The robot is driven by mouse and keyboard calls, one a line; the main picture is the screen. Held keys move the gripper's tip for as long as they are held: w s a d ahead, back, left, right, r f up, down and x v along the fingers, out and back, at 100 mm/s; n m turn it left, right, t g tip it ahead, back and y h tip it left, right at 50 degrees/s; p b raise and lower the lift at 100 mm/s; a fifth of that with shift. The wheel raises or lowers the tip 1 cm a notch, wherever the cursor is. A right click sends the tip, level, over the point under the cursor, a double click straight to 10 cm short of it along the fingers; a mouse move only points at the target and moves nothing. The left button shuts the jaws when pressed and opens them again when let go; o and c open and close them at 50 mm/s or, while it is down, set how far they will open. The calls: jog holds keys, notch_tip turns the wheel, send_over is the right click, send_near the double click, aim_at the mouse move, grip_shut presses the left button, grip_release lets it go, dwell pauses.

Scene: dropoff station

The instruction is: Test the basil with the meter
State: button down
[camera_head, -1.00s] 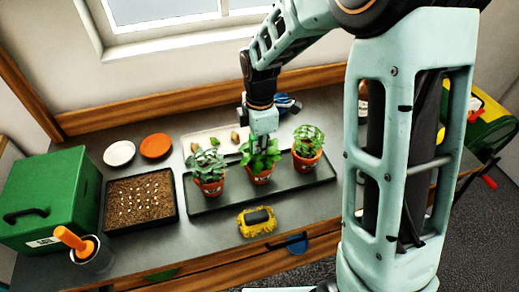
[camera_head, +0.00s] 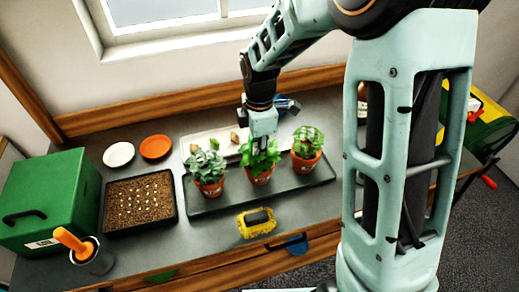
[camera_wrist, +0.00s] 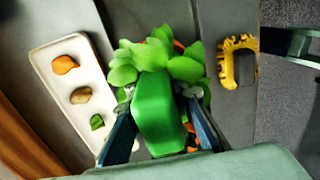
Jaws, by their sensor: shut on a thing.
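The basil (camera_head: 260,157), a bright green leafy plant in a terracotta pot, stands in the middle of three pots on a black tray (camera_head: 215,207). My gripper (camera_head: 263,135) points down right above it, fingertips close to its leaves. In the wrist view my gripper (camera_wrist: 158,120) is shut on a smooth green block, which looks like the meter (camera_wrist: 157,115). Basil leaves (camera_wrist: 150,62) show around the far end of the meter. The meter's lower end is hidden, so I cannot tell whether it is in the soil.
Potted plants stand close on the left (camera_head: 208,170) and right (camera_head: 306,147) of the basil. A yellow-and-black object (camera_head: 256,222) lies in front of the tray. A white tray (camera_wrist: 50,62) with small items lies behind. A seed tray (camera_head: 140,202) and green box (camera_head: 50,195) stand left.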

jog(key=c, duration=1.7)
grip_release()
jog(key=shift+o, duration=0.2)
